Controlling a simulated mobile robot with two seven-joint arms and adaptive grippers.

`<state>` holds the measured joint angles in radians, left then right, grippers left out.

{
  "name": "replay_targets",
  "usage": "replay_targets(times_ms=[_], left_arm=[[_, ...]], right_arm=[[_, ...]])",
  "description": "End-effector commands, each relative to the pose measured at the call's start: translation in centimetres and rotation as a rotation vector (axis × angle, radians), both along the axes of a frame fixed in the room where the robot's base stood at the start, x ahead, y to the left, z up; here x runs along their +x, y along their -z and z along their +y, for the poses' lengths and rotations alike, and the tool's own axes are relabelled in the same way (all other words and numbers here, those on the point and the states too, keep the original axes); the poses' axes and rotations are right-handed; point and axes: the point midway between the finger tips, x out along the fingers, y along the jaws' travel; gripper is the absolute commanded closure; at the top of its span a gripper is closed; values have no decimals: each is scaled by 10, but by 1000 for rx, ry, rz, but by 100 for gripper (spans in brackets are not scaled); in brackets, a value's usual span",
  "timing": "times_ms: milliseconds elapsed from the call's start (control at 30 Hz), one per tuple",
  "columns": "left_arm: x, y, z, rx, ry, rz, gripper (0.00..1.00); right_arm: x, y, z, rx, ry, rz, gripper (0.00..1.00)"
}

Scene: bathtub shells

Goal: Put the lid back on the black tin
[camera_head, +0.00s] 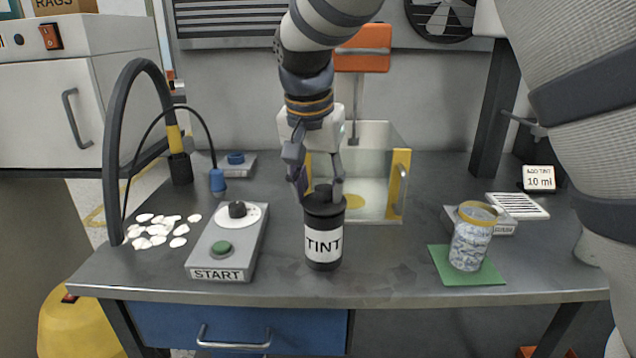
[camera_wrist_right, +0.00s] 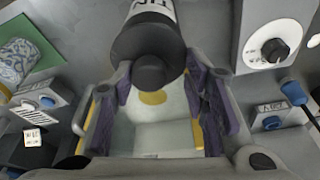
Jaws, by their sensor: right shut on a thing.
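The black tin (camera_head: 323,242) stands upright near the front middle of the bench, with a white TINT label. Its black lid (camera_head: 325,203) is at the top of the tin, level and lined up with it; I see no clear gap. My right gripper (camera_head: 320,189) comes down from above and is shut on the lid's knob. In the wrist view the lid (camera_wrist_right: 150,48) and its round knob (camera_wrist_right: 153,74) show between the purple-padded fingers (camera_wrist_right: 160,82). The fingers partly hide the lid. My left gripper is not in view.
A START box (camera_head: 222,245) with a green button and dial stands left of the tin, near scattered white chips (camera_head: 157,231). A speckled cup (camera_head: 470,242) stands on a green mat (camera_head: 489,275) at right. An open-fronted pale box (camera_head: 381,207) stands behind the tin.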

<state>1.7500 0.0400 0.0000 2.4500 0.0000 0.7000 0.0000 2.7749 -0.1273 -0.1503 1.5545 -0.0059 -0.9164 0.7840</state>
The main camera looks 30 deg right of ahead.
Motion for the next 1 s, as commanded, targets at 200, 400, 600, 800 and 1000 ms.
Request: replay_targets(times_ms=[200,400,600,800,1000], left_arm=[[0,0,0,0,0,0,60],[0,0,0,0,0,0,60],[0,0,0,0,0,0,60],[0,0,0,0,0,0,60],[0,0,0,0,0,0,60]], right_arm=[[0,0,0,0,0,0,100],[0,0,0,0,0,-1,100],[-1,-2,-2,0,0,-1,100],[-4,-4,-4,0,0,-1,100],[-4,-4,-4,1,0,-1,100]])
